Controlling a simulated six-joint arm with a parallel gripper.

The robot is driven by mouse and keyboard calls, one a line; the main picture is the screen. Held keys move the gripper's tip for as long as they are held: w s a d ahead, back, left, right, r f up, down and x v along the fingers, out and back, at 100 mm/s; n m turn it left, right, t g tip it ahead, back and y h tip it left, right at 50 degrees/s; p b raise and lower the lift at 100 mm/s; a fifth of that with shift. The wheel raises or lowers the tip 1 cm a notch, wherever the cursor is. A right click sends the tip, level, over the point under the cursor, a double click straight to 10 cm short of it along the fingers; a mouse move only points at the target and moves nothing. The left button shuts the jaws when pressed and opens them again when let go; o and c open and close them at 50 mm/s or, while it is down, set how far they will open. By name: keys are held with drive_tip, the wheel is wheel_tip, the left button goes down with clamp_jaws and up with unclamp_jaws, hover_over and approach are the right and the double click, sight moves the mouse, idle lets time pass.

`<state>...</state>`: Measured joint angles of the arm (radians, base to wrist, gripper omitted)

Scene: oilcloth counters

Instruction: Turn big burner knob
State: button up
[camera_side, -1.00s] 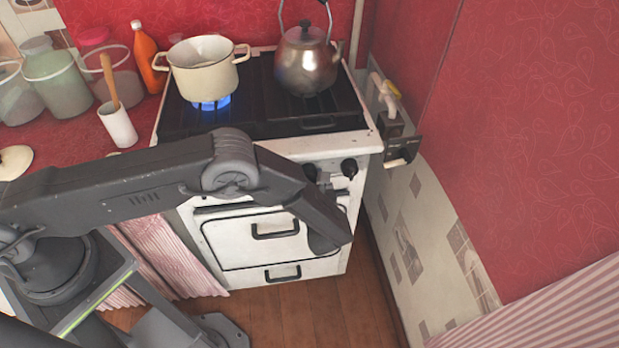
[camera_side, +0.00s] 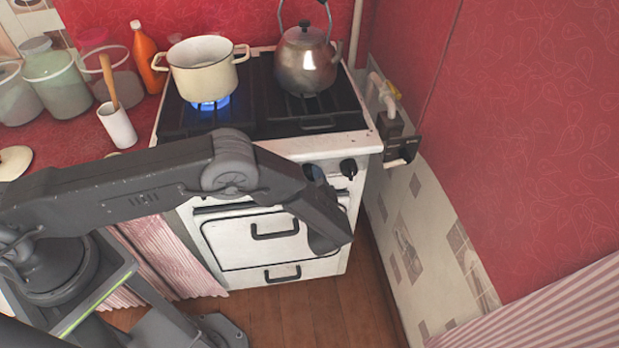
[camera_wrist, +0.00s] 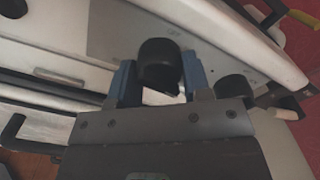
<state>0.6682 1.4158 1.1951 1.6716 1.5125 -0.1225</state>
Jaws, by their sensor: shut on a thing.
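A black round burner knob (camera_wrist: 160,62) sits on the stove's white front panel, between the two blue fingers of my gripper (camera_wrist: 158,78) in the wrist view. My gripper is shut on this knob, one finger on each side of it. In the side view my arm mostly hides the gripped knob. A second black knob (camera_wrist: 235,86) stands to the right of the fingers, and a right-hand knob (camera_side: 348,168) shows clear of my arm in the side view. No marking on the knobs is readable.
The stove (camera_side: 305,148) carries a cream pot (camera_side: 203,72) over a blue flame (camera_side: 211,103) and a metal kettle (camera_side: 307,65). Oven door handles (camera_side: 275,230) stick out below. The right wall (camera_side: 430,230) is close to the stove.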

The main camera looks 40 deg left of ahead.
drive_tip(key=shift+n, duration=0.3)
drive_tip(key=o, duration=0.9)
